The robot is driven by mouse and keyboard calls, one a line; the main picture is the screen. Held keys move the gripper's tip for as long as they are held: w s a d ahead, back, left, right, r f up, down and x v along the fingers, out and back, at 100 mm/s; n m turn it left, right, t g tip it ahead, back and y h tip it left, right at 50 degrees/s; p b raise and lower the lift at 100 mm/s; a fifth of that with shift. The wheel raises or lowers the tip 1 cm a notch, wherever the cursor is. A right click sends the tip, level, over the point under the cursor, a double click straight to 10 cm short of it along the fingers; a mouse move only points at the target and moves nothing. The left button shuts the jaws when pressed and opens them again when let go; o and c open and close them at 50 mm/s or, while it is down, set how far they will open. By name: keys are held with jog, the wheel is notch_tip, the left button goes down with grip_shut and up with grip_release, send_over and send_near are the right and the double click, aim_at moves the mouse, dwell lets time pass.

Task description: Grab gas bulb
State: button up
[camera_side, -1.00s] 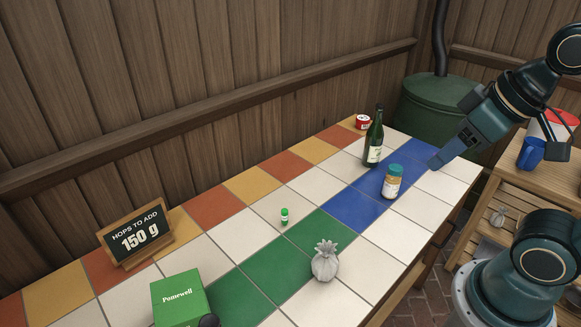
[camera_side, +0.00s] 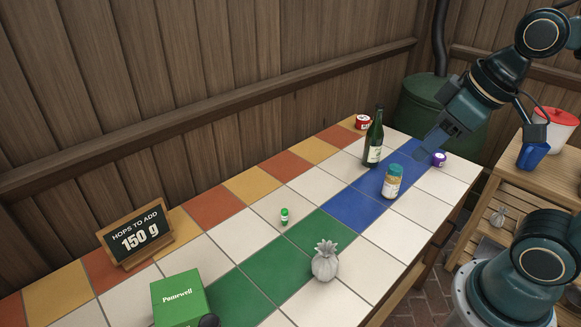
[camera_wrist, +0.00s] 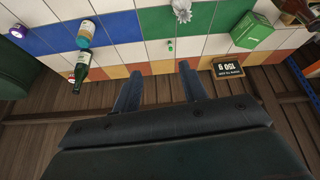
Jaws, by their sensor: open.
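A small green and white bulb (camera_side: 284,217) stands on a white tile near the middle of the table in the side view; it looks like the gas bulb. It also shows as a small green spot in the wrist view (camera_wrist: 170,46), beyond and a little right of the gap between my fingers. My gripper (camera_side: 422,153) is high at the far right end of the table, over the blue tiles, well apart from the bulb. In the wrist view its two fingers (camera_wrist: 158,78) are spread apart with nothing between them.
A green bottle (camera_side: 373,138) and a teal-lidded jar (camera_side: 392,182) stand between my gripper and the bulb. A purple tin (camera_side: 438,159) sits near my gripper. A grey figure (camera_side: 324,262), green box (camera_side: 179,297) and sign (camera_side: 137,236) stand nearer. Tiles around the bulb are clear.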

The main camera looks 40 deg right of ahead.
jog(key=w+f+n+g+y, duration=0.1)
jog(key=w+f+n, duration=0.25)
jog(key=w, duration=0.45)
jog(key=w+f+n+g+y, duration=0.15)
jog(key=w+n, duration=0.25)
jog(key=w, duration=0.4)
jog(key=w+f+n+y, duration=0.1)
jog(key=w+f+n, duration=0.1)
jog(key=w+f, duration=0.4)
jog(key=w+f+n+g, duration=0.1)
jog(key=w+f+n, duration=0.2)
jog(key=w+f, duration=0.3)
notch_tip(320, 180, down, 5)
jog(key=shift+w+d+f+n+y, duration=0.1)
jog(key=shift+w+d+n+y, duration=0.05)
jog(key=shift+d+n+y, duration=0.25)
send_over(285, 217)
jog(key=d, duration=0.3)
jog(key=shift+g, duration=0.25)
jog(key=shift+a+f, duration=0.1)
jog(key=shift+f, duration=3.8)
jog(key=shift+f, duration=0.1)
